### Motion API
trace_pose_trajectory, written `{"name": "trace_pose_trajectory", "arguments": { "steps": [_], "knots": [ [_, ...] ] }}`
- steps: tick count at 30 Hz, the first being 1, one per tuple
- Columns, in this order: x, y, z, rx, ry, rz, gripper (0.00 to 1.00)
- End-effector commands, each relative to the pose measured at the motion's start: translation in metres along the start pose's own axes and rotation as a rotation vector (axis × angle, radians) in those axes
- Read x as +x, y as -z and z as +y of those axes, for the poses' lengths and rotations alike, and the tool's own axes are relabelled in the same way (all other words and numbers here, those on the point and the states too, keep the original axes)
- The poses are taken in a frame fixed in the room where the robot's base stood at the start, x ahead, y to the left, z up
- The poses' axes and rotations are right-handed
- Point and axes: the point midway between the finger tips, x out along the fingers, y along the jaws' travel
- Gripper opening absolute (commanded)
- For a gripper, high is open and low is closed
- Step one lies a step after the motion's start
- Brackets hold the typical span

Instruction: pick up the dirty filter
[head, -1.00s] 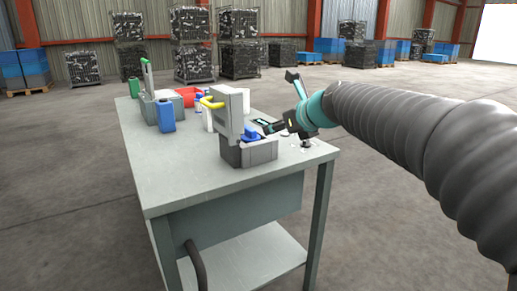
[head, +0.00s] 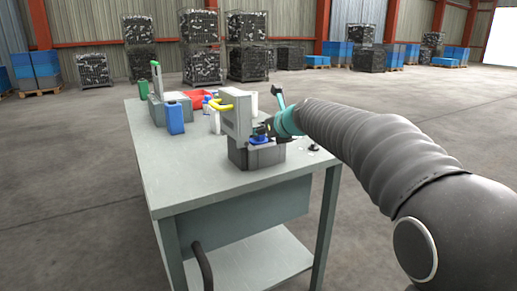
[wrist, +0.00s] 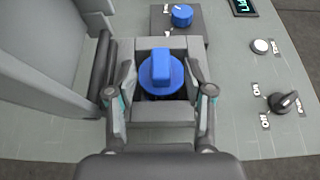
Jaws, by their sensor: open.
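The filter (wrist: 162,72) shows as a blue round cap with a raised grip bar, seated in an opening of a grey housing (wrist: 165,112) in the wrist view. I cannot tell from its look whether it is dirty. In the head view the blue filter (head: 259,140) sits on the grey housing (head: 252,157) near the table's right end. My gripper (wrist: 160,75) is open, with one finger on each side of the blue grip and gaps showing between. In the head view my gripper (head: 268,130) is partly hidden beside the raised panel. The filter's lower part is hidden.
A blue dial (wrist: 182,15), a white button (wrist: 260,46) and a black knob (wrist: 285,102) are nearby. A blue canister (head: 175,118) stands farther back. The table's (head: 190,180) front is clear.

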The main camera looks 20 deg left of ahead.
Motion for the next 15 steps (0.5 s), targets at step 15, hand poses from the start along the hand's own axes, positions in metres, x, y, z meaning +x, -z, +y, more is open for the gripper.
{"name": "trace_pose_trajectory", "arguments": {
  "steps": [15],
  "knots": [
    [0.035,0.000,-0.001,0.000,0.000,0.000,0.52]
  ]
}}
